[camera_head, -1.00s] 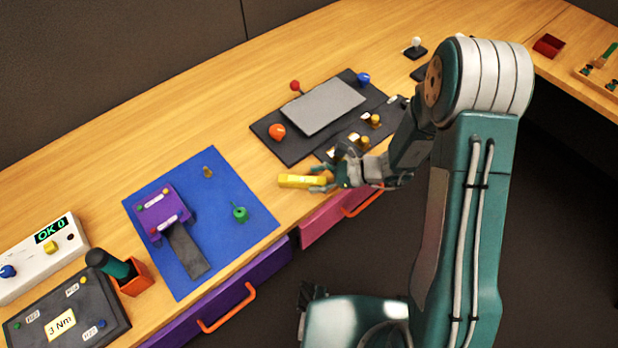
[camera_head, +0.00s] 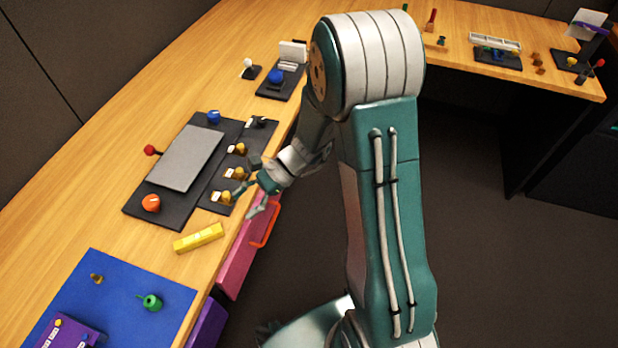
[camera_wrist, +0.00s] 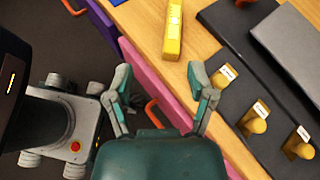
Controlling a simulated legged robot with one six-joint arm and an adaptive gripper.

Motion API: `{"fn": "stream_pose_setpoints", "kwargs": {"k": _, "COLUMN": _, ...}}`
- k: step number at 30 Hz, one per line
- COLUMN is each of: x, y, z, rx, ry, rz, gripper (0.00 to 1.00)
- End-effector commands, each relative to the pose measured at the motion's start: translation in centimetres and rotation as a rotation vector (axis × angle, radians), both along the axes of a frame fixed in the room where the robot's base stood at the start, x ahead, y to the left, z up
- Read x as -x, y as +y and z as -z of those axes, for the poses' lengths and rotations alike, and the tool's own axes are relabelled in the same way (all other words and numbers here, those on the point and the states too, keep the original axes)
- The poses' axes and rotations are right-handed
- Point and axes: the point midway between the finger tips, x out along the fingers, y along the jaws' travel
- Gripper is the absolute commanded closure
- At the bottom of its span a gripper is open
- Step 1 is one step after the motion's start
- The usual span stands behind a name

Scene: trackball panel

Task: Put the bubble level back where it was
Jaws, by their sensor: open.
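The yellow bubble level (camera_head: 199,238) lies on the wooden desk near its front edge, between the dark panel and the blue mat. It also shows at the top of the wrist view (camera_wrist: 173,30), beyond the fingertips. My gripper (camera_head: 252,199) is open and empty, over the front edge of the desk to the right of the level and apart from it. In the wrist view my gripper (camera_wrist: 160,80) has its two fingers spread wide with nothing between them.
A dark panel (camera_head: 135,209) with a grey plate, knobs and several yellow-knobbed switches is close beside my gripper. A blue mat (camera_head: 120,280) with a green item lies at the lower left. A pink drawer (camera_head: 238,262) with an orange handle is below the desk edge.

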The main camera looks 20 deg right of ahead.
Motion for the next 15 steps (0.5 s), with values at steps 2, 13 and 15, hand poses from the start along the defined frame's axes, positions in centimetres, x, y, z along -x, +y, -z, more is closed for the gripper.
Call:
{"fn": "stream_pose_setpoints", "kwargs": {"k": 2, "x": 1.0, "y": -0.3, "z": -2.3, "rx": 0.063, "ry": -0.101, "rz": -0.080, "gripper": 0.30}}
{"fn": "stream_pose_setpoints", "kwargs": {"k": 13, "x": 6.4, "y": -3.3, "z": -9.6, "rx": 0.388, "ry": -0.535, "rz": -0.445, "gripper": 0.30}}
{"fn": "stream_pose_setpoints", "kwargs": {"k": 15, "x": 7.3, "y": -4.1, "z": -10.8, "rx": 0.457, "ry": -0.615, "rz": -0.507, "gripper": 0.30}}
